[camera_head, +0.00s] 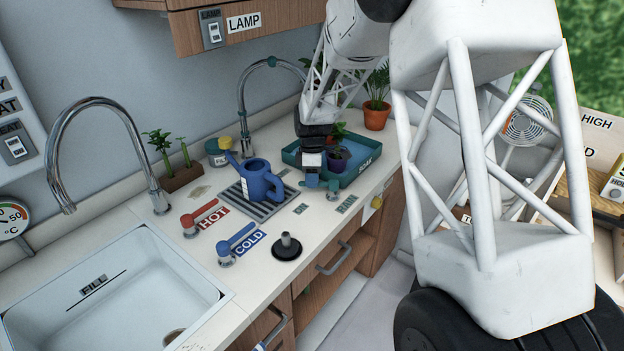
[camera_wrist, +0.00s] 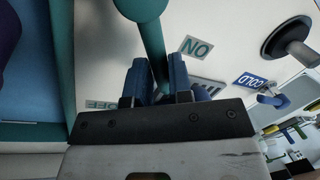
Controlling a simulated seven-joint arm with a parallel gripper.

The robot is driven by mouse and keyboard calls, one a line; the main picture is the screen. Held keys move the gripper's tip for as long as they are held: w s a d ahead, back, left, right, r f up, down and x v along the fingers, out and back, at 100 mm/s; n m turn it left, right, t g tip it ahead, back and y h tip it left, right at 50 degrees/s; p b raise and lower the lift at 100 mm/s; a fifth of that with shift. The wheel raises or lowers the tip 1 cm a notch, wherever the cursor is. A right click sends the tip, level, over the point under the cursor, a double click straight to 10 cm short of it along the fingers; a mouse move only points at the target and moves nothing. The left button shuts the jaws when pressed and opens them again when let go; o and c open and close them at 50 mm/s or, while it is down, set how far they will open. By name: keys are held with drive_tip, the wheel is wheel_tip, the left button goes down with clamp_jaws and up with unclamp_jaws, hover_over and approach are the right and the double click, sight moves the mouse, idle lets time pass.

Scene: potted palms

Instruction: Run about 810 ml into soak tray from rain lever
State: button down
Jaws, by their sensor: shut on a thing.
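The teal soak tray (camera_head: 376,171), labelled SOAK, stands at the counter's far end; its blue floor and teal wall (camera_wrist: 68,60) also show in the wrist view. A purple pot (camera_head: 338,160) with a plant is in it. The teal rain lever (camera_head: 333,185) stands on the counter in front of the tray, near a RAIN label. My gripper (camera_head: 311,176) is at the lever. In the wrist view my fingers (camera_wrist: 157,78) are shut on the lever's teal rod (camera_wrist: 152,38), between an ON label and a partly covered label. I see no running water.
Red HOT (camera_head: 200,217) and blue COLD (camera_head: 236,243) levers and a black plug (camera_head: 287,247) are nearby. The sink (camera_head: 110,290) is at left. My arm hides much of the right.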

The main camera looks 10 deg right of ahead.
drive_tip(key=shift+w, duration=0.1)
drive_tip(key=shift+w+d+m+y, duration=0.15)
drive_tip(key=shift+w+m, duration=0.2)
drive_tip(key=shift+m, duration=0.4)
drive_tip(key=shift+w+d+m+y, duration=0.15)
drive_tip(key=shift+w+m, duration=0.2)
drive_tip(key=shift+m, duration=0.4)
drive_tip(key=shift+w+d+m+t+y, duration=0.1)
drive_tip(key=shift+w+d+m, duration=0.2)
drive_tip(key=shift+m, duration=0.4)
drive_tip(key=shift+w+d+m+t+y, duration=0.15)
drive_tip(key=shift+w+m, duration=0.2)
drive_tip(key=shift+m, duration=0.35)
drive_tip(key=shift+w+d+m+t+y, duration=0.1)
drive_tip(key=shift+w+d+m, duration=0.2)
drive_tip(key=shift+m, duration=0.4)
drive_tip(key=c, duration=1)
unclamp_jaws()
drive_tip(key=shift+c, duration=0.2)
wheel_tip(320, 180, up, 8)
drive_tip(key=w+d, duration=0.1)
drive_tip(key=shift+f, duration=0.15)
